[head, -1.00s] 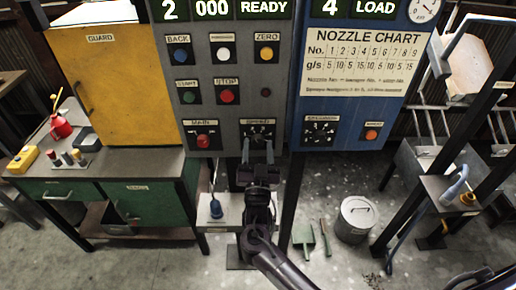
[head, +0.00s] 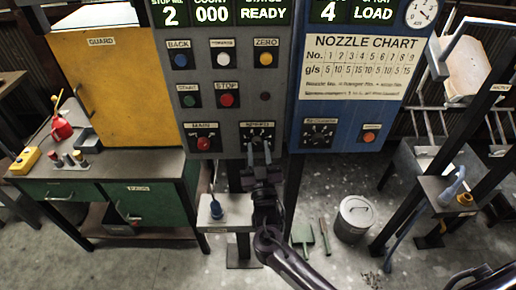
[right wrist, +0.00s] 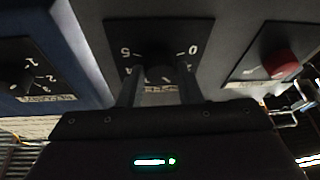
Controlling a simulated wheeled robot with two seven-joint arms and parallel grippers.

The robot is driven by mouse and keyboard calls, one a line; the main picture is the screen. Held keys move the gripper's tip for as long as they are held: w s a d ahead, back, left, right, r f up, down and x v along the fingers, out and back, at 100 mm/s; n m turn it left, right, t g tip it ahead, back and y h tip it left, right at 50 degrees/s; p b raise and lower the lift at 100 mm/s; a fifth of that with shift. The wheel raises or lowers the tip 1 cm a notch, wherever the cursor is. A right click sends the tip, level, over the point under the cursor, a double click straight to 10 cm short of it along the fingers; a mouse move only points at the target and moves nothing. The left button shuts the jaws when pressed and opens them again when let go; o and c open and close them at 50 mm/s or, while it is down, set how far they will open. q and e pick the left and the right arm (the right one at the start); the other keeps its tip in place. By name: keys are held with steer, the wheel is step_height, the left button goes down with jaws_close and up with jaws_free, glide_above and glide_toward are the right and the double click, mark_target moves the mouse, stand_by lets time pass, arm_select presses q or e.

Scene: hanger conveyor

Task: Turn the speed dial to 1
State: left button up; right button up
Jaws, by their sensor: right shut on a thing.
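The speed dial is a dark knob on a black numbered plate, on the grey panel below the STOP button. It shows in the head view (head: 257,131) and close up, upside down, in the right wrist view (right wrist: 160,68). The figures 5, 4, 0 and 1 can be read around it; the pointer is hard to make out. My right gripper (head: 260,155) is just below the plate, its fingers on both sides of the knob (right wrist: 160,92), shut on it. My left gripper is not in view.
The red main switch (head: 204,143) sits left of the dial. On the blue panel to the right are another numbered dial (head: 319,134) and an orange button (head: 369,137). A small stand with a blue-handled item (head: 216,208) is below left.

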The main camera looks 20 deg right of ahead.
steer(key=n+y+p, duration=0.1)
steer(key=n, duration=0.1)
steer(key=n+y+p, duration=0.1)
steer(key=n, duration=0.2)
steer(key=shift+d+r, duration=0.15)
steer(key=shift+n+y+p, duration=0.45)
steer(key=shift+n+y, duration=0.05)
steer(key=shift+n, duration=0.5)
steer(key=shift+g, duration=0.3)
steer(key=o, duration=1)
steer(key=shift+c, duration=0.2)
steer(key=b+v, duration=0.2)
steer(key=v, duration=0.6)
